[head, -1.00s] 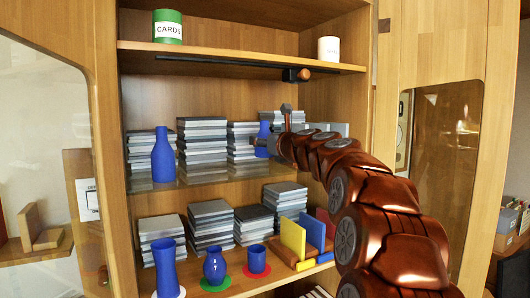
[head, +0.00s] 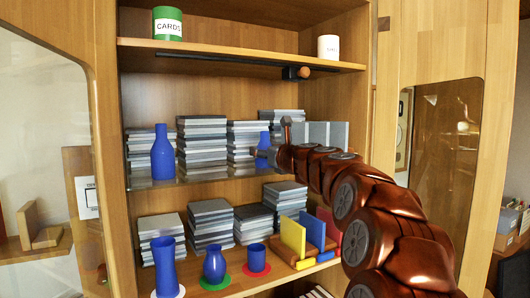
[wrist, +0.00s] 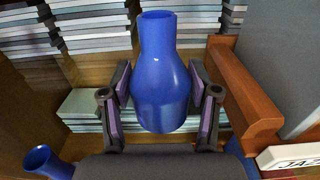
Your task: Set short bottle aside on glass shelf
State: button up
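The short blue bottle (wrist: 162,75) stands between the two fingers of my gripper (wrist: 160,85) in the wrist view, its neck pointing up in the picture. The pads lie close along both sides of its body, and the gripper looks shut on it. In the head view the bottle (head: 264,139) shows at the tip of my gripper (head: 271,150), over the right part of the glass shelf (head: 205,178). My gripper hides part of it, and I cannot see whether its base touches the glass. A taller blue bottle (head: 162,154) stands upright on the left of this shelf.
Stacks of grey books (head: 202,145) line the back of the glass shelf. Below stand a blue vase (head: 214,265), a blue cup (head: 257,258) and a tall blue vase (head: 166,266) on coloured discs. A brown wooden piece (wrist: 240,95) lies right of the gripper in the wrist view.

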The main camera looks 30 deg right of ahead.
jog(key=o, duration=0.4)
jog(key=shift+r, duration=0.1)
jog(key=s+a+b, duration=0.1)
jog(key=s, duration=1.1)
jog(key=shift+b, duration=0.4)
